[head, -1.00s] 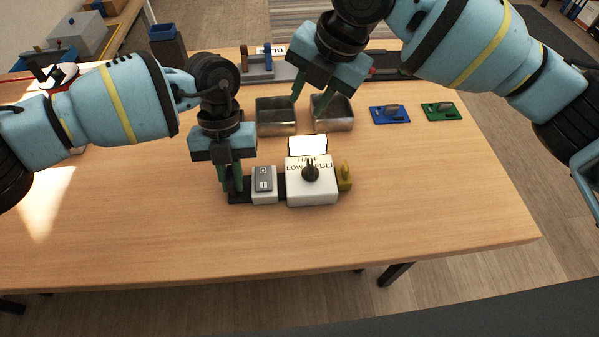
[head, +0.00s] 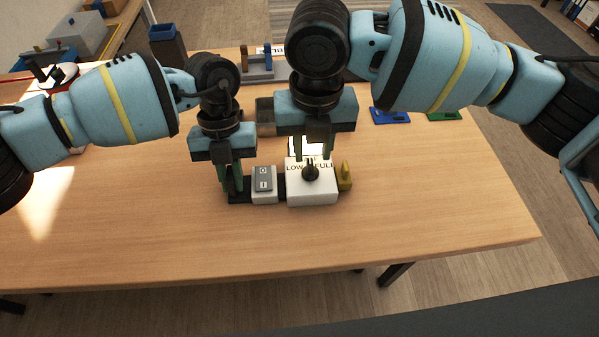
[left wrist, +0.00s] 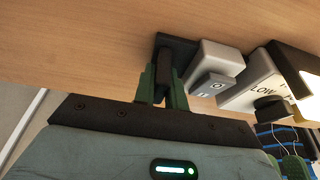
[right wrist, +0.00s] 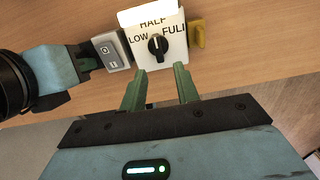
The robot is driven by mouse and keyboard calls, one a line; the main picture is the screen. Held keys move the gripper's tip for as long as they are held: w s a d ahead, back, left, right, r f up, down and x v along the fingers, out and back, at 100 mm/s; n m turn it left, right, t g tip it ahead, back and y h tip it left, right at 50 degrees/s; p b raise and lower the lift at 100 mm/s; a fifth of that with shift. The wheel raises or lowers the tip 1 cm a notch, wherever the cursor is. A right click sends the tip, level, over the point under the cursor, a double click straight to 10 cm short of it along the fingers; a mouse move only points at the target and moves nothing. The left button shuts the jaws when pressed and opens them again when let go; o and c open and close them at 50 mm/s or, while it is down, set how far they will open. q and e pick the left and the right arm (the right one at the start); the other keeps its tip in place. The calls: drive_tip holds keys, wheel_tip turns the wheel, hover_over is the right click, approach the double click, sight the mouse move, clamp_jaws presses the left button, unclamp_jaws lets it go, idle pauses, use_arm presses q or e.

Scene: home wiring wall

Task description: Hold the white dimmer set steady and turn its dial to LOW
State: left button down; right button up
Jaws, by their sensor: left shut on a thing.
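The white dimmer (head: 325,192) stands on a dark base strip on the table, beside a grey-and-white rocker switch (head: 264,184). Its face reads LOW at left, HALF at top and FULL at right. The black dial (right wrist: 158,46) appears to point up, toward HALF. My left gripper (head: 233,188) is shut on the dark upright grip (left wrist: 165,68) at the strip's left end. My right gripper (right wrist: 158,88) is open and empty, just above and behind the dial, apart from it. In the head view its fingers partly hide the HALF label and the lit panel.
A lit white panel (right wrist: 150,15) stands behind the dimmer and a yellow piece (head: 345,176) at its right. The front of the table is clear.

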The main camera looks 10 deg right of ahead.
sight(313, 171)
drive_tip(key=shift+f, duration=2.6)
clamp_jaws()
drive_tip(key=shift+n, duration=1)
drive_tip(key=shift+d, duration=0.1)
drive_tip(key=shift+n, duration=1)
